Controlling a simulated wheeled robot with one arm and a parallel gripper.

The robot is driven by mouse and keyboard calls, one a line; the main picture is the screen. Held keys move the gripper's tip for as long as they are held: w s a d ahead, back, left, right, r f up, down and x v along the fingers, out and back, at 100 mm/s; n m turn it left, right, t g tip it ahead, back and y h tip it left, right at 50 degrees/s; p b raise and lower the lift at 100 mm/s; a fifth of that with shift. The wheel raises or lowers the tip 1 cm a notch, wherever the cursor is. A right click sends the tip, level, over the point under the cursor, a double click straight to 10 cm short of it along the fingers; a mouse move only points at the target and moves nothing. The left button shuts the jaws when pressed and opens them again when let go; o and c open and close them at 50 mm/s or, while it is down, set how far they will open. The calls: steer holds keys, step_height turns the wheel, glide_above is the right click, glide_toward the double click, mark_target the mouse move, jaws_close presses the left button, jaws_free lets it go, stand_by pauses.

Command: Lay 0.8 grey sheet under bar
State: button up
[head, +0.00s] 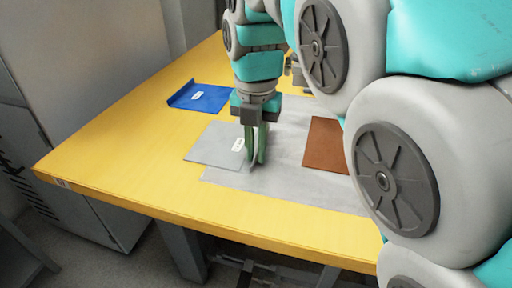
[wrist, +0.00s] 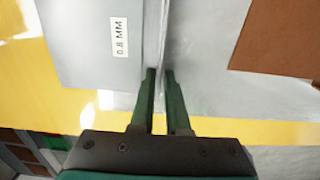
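The grey sheet (head: 212,146) lies flat on the yellow table, left of my gripper, with a white label. In the wrist view the grey sheet (wrist: 82,42) has a label reading 0.8 MM, and a narrow raised lip runs along its right edge. My gripper (head: 257,160) points down at that edge. Its green fingers (wrist: 160,72) stand a small gap apart, and the lip appears to run between them. I cannot tell whether either finger touches it. No bar can be made out; my arm hides part of the table's back right.
A blue sheet (head: 199,98) with a raised left edge and a label lies farther back. A brown sheet (head: 326,145) lies on a large grey mat (head: 278,178) to the right. The yellow table (head: 110,150) is clear at left and along the front.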

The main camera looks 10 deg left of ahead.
steer(key=shift+o, duration=1.4)
step_height(320, 180, up, 8)
steer(key=shift+f, duration=0.25)
steer(key=shift+r, duration=0.15)
